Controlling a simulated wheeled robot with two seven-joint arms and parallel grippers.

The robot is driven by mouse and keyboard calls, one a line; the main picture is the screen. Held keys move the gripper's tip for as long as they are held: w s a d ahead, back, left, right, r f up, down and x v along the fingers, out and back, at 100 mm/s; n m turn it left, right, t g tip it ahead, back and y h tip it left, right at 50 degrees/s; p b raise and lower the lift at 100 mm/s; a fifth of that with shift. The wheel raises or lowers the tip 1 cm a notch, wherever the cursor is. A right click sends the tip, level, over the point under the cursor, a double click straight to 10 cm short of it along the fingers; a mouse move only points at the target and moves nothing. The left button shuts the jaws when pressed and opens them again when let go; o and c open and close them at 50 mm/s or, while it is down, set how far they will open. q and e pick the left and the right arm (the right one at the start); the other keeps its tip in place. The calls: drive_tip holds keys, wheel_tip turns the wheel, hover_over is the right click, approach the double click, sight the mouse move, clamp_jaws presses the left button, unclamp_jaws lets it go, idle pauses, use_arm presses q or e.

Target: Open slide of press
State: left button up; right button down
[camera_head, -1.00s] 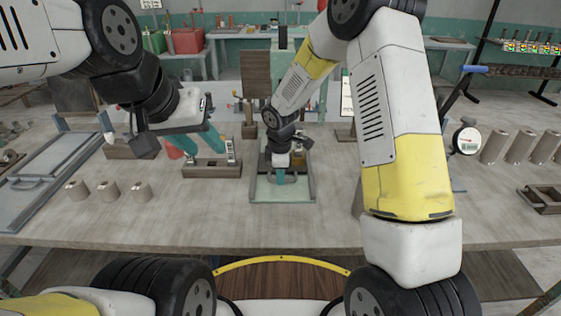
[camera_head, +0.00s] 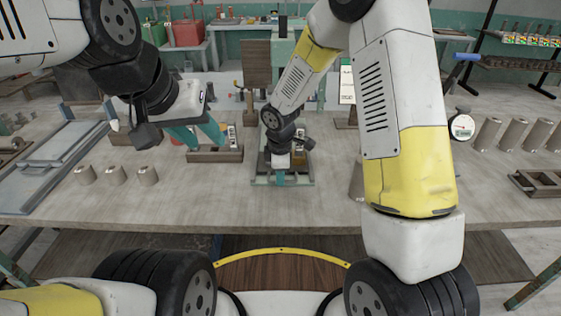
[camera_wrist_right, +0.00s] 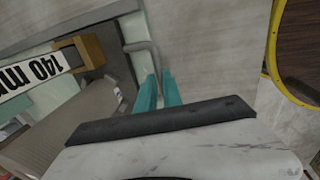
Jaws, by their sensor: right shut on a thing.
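The press (camera_head: 260,181) stands at the middle of the table, with a pale green frame and a dark slide part in it. My right gripper (camera_head: 279,180) points down at the front of the press. In the right wrist view its teal fingers (camera_wrist_right: 158,92) are close together on a thin grey bar handle (camera_wrist_right: 146,57) by the pale green frame. The fingertips partly hide the grip. A brown slab (camera_wrist_right: 75,125) and a "140 mm" label (camera_wrist_right: 30,78) lie to the left there. My left gripper (camera_head: 196,134) is open and empty, its teal fingers apart above a wooden stand.
The wooden stand (camera_head: 215,156) is left of the press. Several small clay-coloured cylinders (camera_head: 115,176) stand at the left, beside a grey framed board (camera_head: 45,170). Larger cylinders (camera_head: 513,135) and a wooden frame (camera_head: 540,183) are at the right. The front table strip is clear.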

drive_tip(key=c, duration=1.5)
unclamp_jaws()
drive_tip(key=r, duration=0.2)
drive_tip(key=s+r, duration=0.1)
drive_tip(key=r, duration=0.4)
drive_tip(key=shift+s+r, duration=0.2)
drive_tip(key=shift+r, duration=0.15)
drive_tip(key=s+d+r+m+t, duration=0.1)
drive_tip(key=s+d+r+m, duration=0.3)
drive_tip(key=r, duration=0.3)
drive_tip(key=s+d+r+m+t, duration=0.1)
drive_tip(key=s+d+r+m, duration=0.25)
drive_tip(key=d+r, duration=0.3)
drive_tip(key=s+d+r+m, duration=0.1)
drive_tip(key=s+r+m, duration=0.1)
drive_tip(key=s+m, duration=0.1)
drive_tip(key=s+d+r+m+t+y, duration=0.1)
drive_tip(key=s+r+m, duration=0.1)
drive_tip(key=s, duration=0.3)
drive_tip(key=s+d+r+m+t+y, duration=0.1)
drive_tip(key=s+d+r+m, duration=0.1)
drive_tip(key=s+r+m, duration=0.1)
drive_tip(key=shift+s+m, duration=0.8)
drive_tip(key=shift+m, duration=0.25)
